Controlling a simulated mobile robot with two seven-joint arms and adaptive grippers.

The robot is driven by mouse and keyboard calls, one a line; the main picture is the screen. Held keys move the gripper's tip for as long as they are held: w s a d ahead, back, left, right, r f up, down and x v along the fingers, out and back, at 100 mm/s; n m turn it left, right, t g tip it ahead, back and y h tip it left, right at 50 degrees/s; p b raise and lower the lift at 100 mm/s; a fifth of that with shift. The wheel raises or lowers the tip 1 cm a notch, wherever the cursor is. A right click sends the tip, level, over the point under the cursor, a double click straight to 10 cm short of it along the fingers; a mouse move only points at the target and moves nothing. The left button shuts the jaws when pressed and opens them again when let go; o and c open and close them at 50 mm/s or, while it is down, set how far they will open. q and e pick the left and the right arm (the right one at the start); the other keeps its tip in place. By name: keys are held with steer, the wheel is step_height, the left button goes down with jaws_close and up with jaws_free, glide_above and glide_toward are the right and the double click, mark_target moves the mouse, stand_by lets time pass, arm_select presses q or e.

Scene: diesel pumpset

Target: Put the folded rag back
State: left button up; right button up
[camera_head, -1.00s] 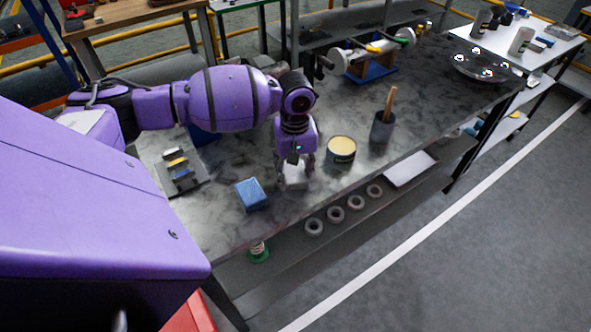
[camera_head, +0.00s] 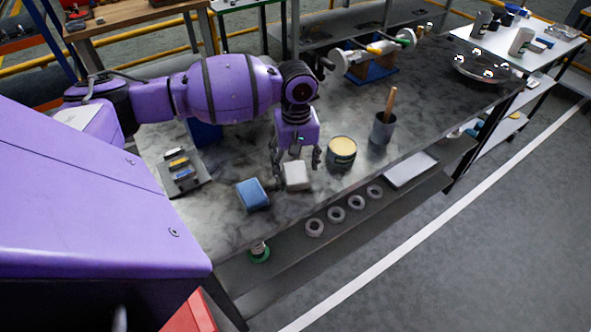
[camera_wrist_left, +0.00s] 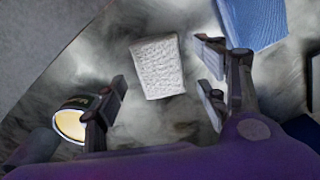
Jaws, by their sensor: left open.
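The white folded rag (camera_head: 297,176), a pale block with a towel-like texture, lies on the dark mottled bench top (camera_head: 235,225), just right of a blue folded block (camera_head: 253,195). My left gripper (camera_head: 296,162) is open above the white rag, with its fingers apart on either side. In the left wrist view, the white rag (camera_wrist_left: 158,68) lies beyond the spread fingertips (camera_wrist_left: 162,82), with a visible gap to each finger. The blue block (camera_wrist_left: 253,20) shows there at upper right. My right gripper is not in view.
An open tin (camera_head: 341,153) with yellowish contents stands right of the white rag. A dark cup (camera_head: 382,128) with a wooden handle stands beyond it. A dark tray (camera_head: 182,174) with small parts lies left. Several rings (camera_head: 336,215) sit on the lower shelf.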

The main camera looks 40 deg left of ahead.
mark_target(296, 173)
arm_select(q)
step_height(296, 173, up, 9)
steer(key=shift+r+p, duration=0.15)
steer(key=shift+p, duration=0.15)
stand_by(1.4)
